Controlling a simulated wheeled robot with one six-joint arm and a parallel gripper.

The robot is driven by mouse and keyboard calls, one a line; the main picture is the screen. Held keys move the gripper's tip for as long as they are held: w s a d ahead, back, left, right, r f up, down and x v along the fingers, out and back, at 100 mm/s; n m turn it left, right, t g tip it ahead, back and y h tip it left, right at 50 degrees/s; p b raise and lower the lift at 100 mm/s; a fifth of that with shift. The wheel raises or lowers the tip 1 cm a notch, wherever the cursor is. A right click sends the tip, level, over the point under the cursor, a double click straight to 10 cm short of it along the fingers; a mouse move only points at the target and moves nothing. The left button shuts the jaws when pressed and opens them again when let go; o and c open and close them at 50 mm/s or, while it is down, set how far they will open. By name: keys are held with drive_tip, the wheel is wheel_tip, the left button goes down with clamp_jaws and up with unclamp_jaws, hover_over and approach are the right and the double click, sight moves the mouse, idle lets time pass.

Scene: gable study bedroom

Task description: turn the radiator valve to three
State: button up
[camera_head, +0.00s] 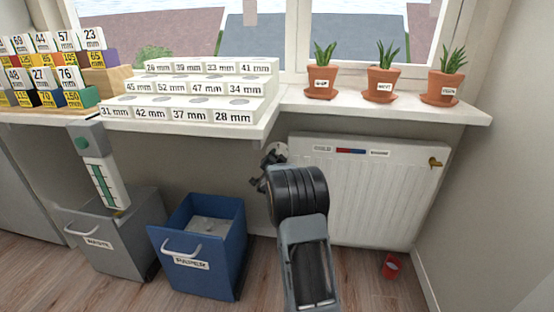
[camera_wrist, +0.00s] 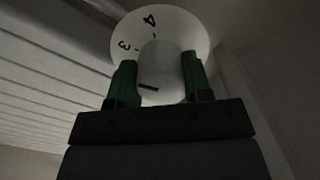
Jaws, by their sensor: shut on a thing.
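The radiator valve (camera_head: 277,150) is a pale round fitting at the upper left corner of the white radiator (camera_head: 350,200), partly hidden by my arm. In the wrist view its white dial disc (camera_wrist: 187,26) carries black numbers. The 4 is near the top and the 3 is at the left. A white knob (camera_wrist: 162,62) stands out from the disc, with a short black mark on its near face, left of centre. My gripper (camera_wrist: 160,76) has its green fingers on both sides of the knob and is shut on it. The other numbers are hidden.
A windowsill above the radiator holds three potted plants (camera_head: 382,83). White stepped blocks with millimetre labels (camera_head: 190,92) stand to the left. A blue bin (camera_head: 200,245) and a grey bin (camera_head: 115,240) stand below. A small red cup (camera_head: 391,267) is on the floor at right.

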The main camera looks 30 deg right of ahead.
idle(0.3)
drive_tip(key=o, duration=0.9)
drive_tip(key=p+v, duration=0.3)
drive_tip(key=v, duration=1)
drive_tip(key=shift+s+a+p, duration=0.25)
drive_tip(key=shift+s+p, duration=0.05)
drive_tip(key=shift+p, duration=0.1)
